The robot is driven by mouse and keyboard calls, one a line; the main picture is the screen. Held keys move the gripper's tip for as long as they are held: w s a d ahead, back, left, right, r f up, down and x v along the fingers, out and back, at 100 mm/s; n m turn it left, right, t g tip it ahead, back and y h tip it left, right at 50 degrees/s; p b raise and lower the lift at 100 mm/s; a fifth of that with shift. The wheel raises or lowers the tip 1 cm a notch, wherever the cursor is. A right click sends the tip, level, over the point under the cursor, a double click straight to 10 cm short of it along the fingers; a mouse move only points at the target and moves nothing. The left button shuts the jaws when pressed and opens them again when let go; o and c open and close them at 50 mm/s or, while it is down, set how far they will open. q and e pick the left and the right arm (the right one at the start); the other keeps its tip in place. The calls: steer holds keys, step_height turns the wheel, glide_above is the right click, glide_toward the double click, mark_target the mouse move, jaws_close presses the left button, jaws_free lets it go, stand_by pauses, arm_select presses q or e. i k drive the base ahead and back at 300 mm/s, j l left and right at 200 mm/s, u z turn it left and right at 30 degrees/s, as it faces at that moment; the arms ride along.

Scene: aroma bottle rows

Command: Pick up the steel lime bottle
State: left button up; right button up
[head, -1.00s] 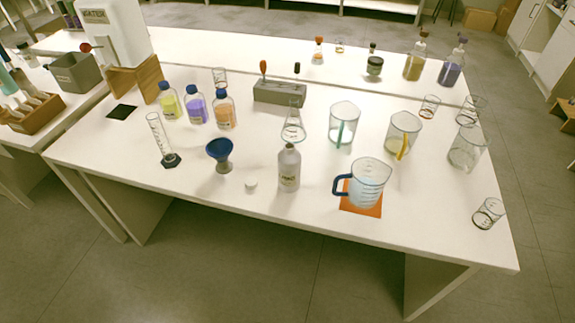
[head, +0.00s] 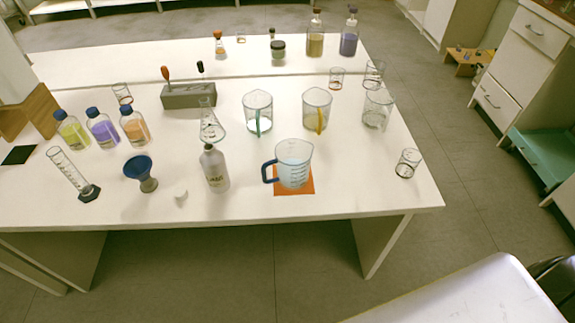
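The steel lime bottle (head: 215,172) stands upright near the front edge of the white table, left of a jug. It is grey-silver with a short neck and dark lettering on its front. A small white cap-like piece (head: 181,196) lies on the table just left of it. A conical glass flask (head: 211,128) stands right behind the bottle, its lower part partly overlapped by the bottle's neck. Neither of my grippers shows in the head view.
A blue-handled jug (head: 293,164) stands on an orange mat (head: 307,187) to the bottle's right. A blue funnel (head: 139,171) and a measuring cylinder (head: 70,172) stand left. Clear floor lies before the table; a white surface (head: 470,295) is at lower right.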

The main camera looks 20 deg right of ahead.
mark_target(212, 161)
steer(key=j+z, duration=0.15)
steer(key=z, duration=0.25)
steer(key=k+j+z, duration=0.1)
steer(key=z, duration=0.25)
steer(key=k+j+z, duration=0.1)
steer(key=z, duration=0.3)
steer(key=k+j+z, duration=0.1)
steer(key=z, duration=0.3)
steer(key=k+j, duration=0.2)
steer(key=k, duration=0.05)
